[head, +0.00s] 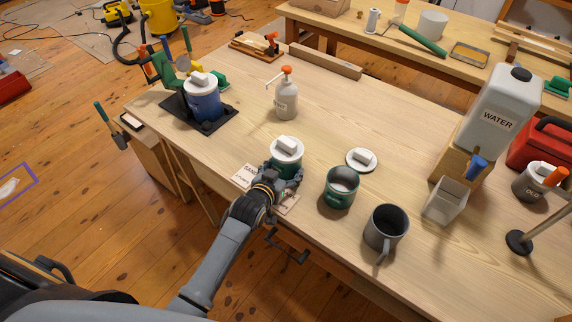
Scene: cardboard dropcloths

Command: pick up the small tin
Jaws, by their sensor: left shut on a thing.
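A small green tin (286,168) with a white lid and a white block-shaped knob stands near the front edge of the workbench. My left gripper (285,182) reaches in from the front and is shut around its lower body. The fingers and wrist hide part of the tin's lower side. I cannot tell whether its base touches the bench. My right gripper is not in view.
An open green tin (341,190) stands to the right, with a loose white lid (361,160) behind it and a grey mug (384,230) farther right. A spray bottle (286,100) stands behind. A blue tin (205,102) is on a dark mat. The bench's middle is clear.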

